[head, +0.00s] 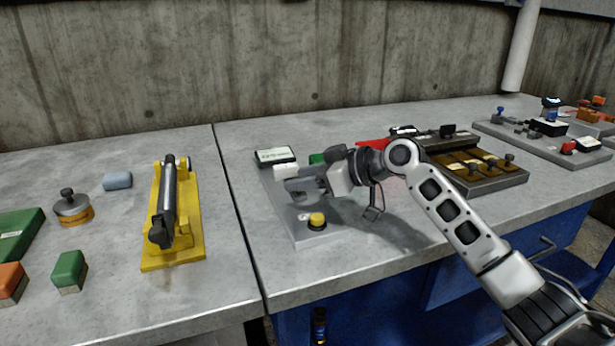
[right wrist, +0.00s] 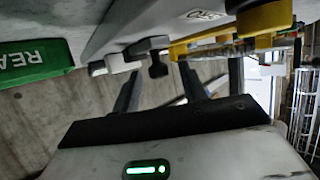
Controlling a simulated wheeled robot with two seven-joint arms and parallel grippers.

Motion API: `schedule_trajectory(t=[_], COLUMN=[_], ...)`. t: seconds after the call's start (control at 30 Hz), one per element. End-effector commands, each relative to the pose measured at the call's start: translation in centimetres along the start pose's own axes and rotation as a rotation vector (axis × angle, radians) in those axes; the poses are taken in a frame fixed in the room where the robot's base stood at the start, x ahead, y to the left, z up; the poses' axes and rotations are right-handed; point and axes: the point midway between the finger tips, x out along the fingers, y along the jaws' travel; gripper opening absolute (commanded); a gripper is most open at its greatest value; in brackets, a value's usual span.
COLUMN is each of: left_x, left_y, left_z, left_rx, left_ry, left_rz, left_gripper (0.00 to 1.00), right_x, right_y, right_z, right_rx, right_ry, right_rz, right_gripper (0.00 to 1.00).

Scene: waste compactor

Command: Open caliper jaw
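The caliper station is a grey plate (head: 287,220) on the bench, with a white block (head: 286,171) at its far end and a yellow button (head: 317,219) at its near end. The button also shows in the right wrist view (right wrist: 265,18). My right gripper (head: 303,189) is over the plate, reaching in from the right and partly covering the caliper. In the right wrist view its two fingers (right wrist: 160,76) are apart, with a small dark knob (right wrist: 157,65) near and between their tips. I cannot tell whether they touch it. My left gripper is not in view.
A dark labelled display box (head: 275,156) stands behind the plate. A yellow stand with a dark cylinder (head: 170,205) is to the left. A brown tray with several knobs (head: 480,172) is to the right. The bench front by the plate is clear.

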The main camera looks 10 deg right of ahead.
Motion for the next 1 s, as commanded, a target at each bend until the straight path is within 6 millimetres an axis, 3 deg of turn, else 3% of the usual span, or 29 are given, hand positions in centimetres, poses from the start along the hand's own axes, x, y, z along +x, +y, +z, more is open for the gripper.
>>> schedule_trajectory(t=[0.23, 0.37, 0.8, 1.0], left_x=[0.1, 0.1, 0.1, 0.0], left_y=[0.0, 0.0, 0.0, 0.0], left_z=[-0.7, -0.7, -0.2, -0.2], left_rx=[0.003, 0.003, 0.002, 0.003], left_ry=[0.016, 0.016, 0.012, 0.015], left_rz=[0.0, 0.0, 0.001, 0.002], left_gripper=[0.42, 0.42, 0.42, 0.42], right_x=[-0.3, -1.6, -11.6, -14.8], right_y=[0.1, 0.1, 0.1, 0.1], right_z=[0.1, 0.0, 0.2, 0.2], right_rx=[0.001, 0.001, 0.0, 0.002], right_ry=[0.0, 0.002, -0.003, -0.002], right_rz=[0.002, 0.003, 0.004, 0.003], right_gripper=[0.43, 0.43, 0.43, 0.43])
